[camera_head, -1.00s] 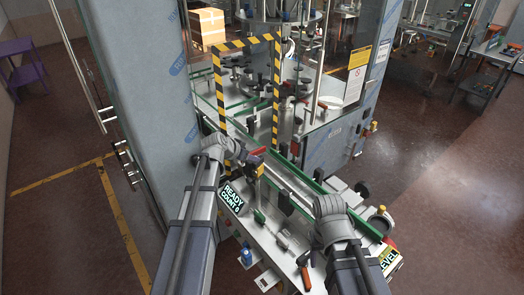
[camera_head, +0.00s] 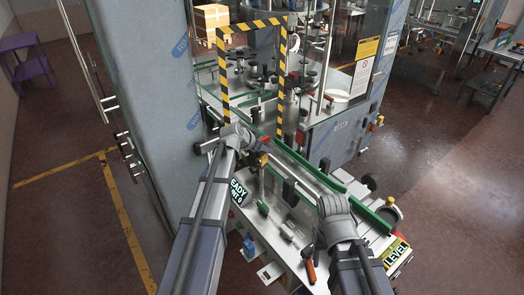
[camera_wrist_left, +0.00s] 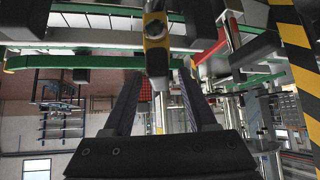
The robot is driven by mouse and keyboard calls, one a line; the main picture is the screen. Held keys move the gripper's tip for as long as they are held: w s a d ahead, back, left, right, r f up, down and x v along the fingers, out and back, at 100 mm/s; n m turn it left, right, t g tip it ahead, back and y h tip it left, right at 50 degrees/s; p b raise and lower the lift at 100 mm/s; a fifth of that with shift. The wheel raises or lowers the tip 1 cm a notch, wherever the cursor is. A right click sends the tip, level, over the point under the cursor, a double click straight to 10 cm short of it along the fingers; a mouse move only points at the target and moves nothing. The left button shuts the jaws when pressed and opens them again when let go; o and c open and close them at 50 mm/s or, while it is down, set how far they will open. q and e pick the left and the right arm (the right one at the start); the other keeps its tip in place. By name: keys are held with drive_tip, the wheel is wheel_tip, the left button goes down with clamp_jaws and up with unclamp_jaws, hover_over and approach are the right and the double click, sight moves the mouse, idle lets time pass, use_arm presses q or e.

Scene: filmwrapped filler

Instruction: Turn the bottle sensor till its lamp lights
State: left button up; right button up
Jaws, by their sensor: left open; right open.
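The bottle sensor (camera_wrist_left: 155,45) is a small yellow and black block in the left wrist view, seen just beyond and between my left fingertips. It also shows as a small yellow and dark block beside the conveyor rail in the head view (camera_head: 263,160). I see no lit lamp on it. My left gripper (camera_wrist_left: 160,85) is open, its two dark fingers on either side below the sensor; I cannot tell if they touch it. My right gripper (camera_head: 319,242) is open, low over the front table, and partly hidden by its own wrist.
The conveyor's green rails (camera_head: 300,160) run past the sensor. A yellow-black striped frame (camera_head: 222,75) stands behind. An orange-handled tool (camera_head: 309,270) and small parts lie on the front table. A READY sign (camera_head: 237,191) is partly covered by my left arm. A LEVEL sign (camera_head: 396,253) is at right.

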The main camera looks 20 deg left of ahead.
use_arm(q)
clamp_jaws()
idle(0.3)
drive_tip(key=shift+w+a+m+g+h, duration=0.1)
drive_tip(key=shift+m+g+h, duration=0.2)
drive_tip(key=shift+m+h, duration=0.55)
drive_tip(key=shift+m+g+h, duration=0.35)
drive_tip(key=shift+m+g, duration=0.05)
drive_tip(key=shift+m, duration=0.45)
unclamp_jaws()
drive_tip(key=shift+r, duration=0.1)
